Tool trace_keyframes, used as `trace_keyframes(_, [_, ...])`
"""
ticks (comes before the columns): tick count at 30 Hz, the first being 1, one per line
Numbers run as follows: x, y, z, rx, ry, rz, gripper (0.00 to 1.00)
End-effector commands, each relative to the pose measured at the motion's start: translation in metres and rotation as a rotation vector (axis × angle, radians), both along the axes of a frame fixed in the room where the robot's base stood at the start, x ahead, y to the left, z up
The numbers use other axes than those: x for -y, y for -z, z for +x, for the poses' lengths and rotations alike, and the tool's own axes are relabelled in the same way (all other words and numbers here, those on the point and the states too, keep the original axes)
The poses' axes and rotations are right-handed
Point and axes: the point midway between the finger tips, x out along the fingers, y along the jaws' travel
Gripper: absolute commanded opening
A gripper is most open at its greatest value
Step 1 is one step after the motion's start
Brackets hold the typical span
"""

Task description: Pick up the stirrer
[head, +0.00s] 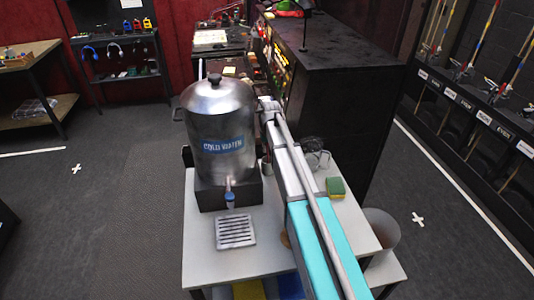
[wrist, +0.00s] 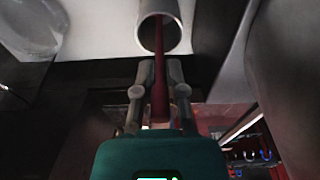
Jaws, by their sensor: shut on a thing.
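The stirrer is a thin dark red stick (wrist: 159,58) in the wrist view. One end is inside a pale grey cylindrical cup (wrist: 172,11), and the stick runs from the cup's mouth to my gripper. My gripper (wrist: 160,72) is shut on the stirrer, with a finger on each side of it, just outside the cup's mouth. The end inside the cup is hidden. In the head view my arm covers the gripper and the stirrer.
A steel cold water dispenser (head: 220,118) stands on the white table (head: 262,245) left of my arm, with a drip grate (head: 236,231) before it. A sponge (head: 335,187) lies right of the arm. A tall black cabinet (head: 340,90) stands behind. A bin (head: 381,230) is at right.

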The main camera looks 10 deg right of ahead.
Motion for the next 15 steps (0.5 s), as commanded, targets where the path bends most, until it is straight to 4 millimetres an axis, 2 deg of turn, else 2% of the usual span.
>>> trace_keyframes(8, [0.000,-0.008,0.000,0.000,0.000,0.000,0.00])
trace_keyframes(15, [0.000,-0.026,0.000,0.000,0.000,0.000,0.00])
